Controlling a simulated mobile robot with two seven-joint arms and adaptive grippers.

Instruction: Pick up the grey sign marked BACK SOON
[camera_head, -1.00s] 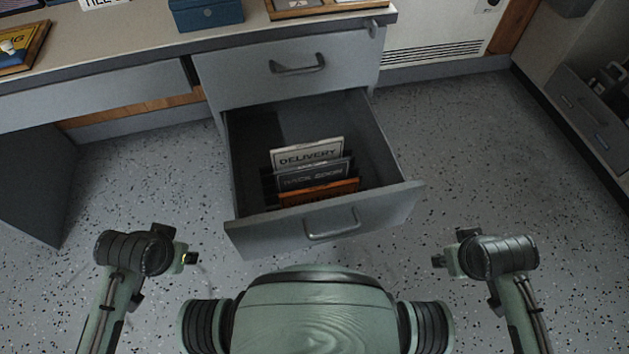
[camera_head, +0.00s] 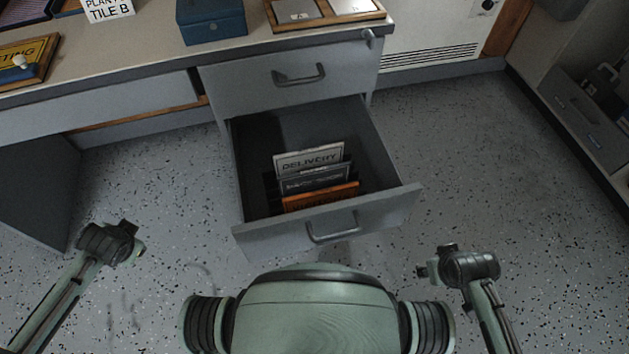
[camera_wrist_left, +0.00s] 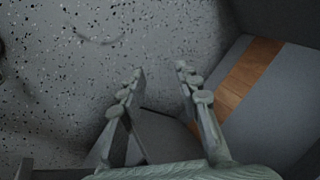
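The grey sign marked BACK SOON (camera_head: 314,181) stands in the open drawer (camera_head: 375,205), between a white DELIVERY sign (camera_head: 308,159) behind it and an orange sign (camera_head: 320,196) in front. Its lower part is hidden by the orange sign. My left gripper (camera_head: 139,249) is out over the floor, left of the drawer and apart from it. The left wrist view shows its two fingers (camera_wrist_left: 158,70) spread and empty. My right gripper (camera_head: 422,270) is to the right of the drawer front, touching nothing; its fingers are too small to read.
The drawer handle (camera_head: 332,228) faces me. The desk top (camera_head: 250,42) above holds a blue box (camera_head: 210,20), a wooden tray (camera_head: 327,12) and a yellow sign (camera_head: 28,58). Speckled floor (camera_head: 470,150) lies clear on both sides of the drawer. A shelf unit stands at the far right.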

